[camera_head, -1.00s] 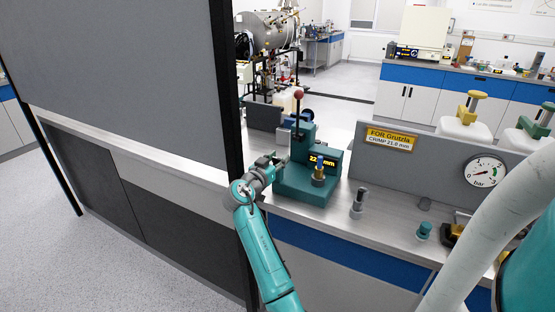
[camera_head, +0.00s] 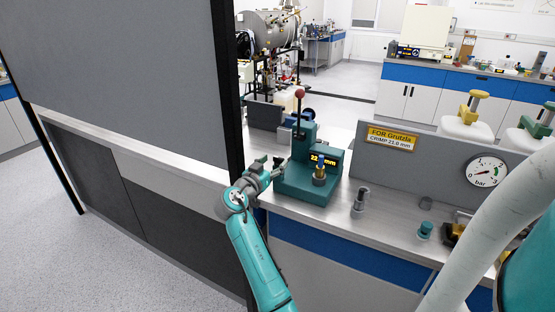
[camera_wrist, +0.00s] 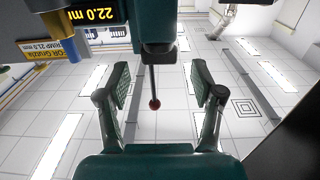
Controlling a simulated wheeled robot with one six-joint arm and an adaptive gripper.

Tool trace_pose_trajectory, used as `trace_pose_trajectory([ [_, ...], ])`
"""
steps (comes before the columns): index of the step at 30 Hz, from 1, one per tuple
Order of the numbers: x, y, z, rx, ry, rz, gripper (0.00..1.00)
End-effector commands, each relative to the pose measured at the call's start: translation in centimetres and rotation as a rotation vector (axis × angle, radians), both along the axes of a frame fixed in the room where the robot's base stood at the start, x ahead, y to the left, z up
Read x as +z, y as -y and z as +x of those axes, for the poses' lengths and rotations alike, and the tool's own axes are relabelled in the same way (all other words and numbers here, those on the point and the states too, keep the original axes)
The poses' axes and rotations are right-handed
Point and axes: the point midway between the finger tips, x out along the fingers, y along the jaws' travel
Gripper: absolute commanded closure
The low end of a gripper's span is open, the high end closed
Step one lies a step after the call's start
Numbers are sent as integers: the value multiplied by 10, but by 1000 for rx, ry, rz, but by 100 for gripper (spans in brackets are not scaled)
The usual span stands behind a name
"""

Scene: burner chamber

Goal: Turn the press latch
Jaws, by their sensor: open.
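The teal press (camera_head: 303,190) stands on the bench, with a dark lever topped by a red ball knob (camera_head: 299,94) rising from its column. Its display (camera_head: 325,159) reads 22.0 mm in the wrist view. I cannot tell for sure which part is the latch. My gripper (camera_head: 277,164) is open and empty, just left of the press column. In the wrist view my gripper's fingers (camera_wrist: 160,72) stand apart on either side of the rod, and the red knob (camera_wrist: 154,103) shows between them, apart from both fingers.
A dark-framed grey partition (camera_head: 130,80) is close on the left of my arm. A grey panel with a yellow sign (camera_head: 391,139) and a pressure gauge (camera_head: 487,173) stands right of the press. A small grey post (camera_head: 359,200) and a teal knob (camera_head: 425,230) are on the bench.

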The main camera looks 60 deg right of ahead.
Motion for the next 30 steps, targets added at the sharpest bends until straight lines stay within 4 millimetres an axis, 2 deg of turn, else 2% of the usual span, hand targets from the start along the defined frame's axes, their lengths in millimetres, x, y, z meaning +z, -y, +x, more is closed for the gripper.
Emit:
trace_pose_trajectory([
  [1, 0, -12, 0, 4, 0, -1, 33],
  [6, 0, -45, -2, 3, 0, -1, 33],
  [12, 0, -73, -4, 3, 0, -1, 33],
  [18, 0, -83, -5, -1, 0, -1, 33],
  [30, 0, -83, -5, -1, 0, -1, 33],
])
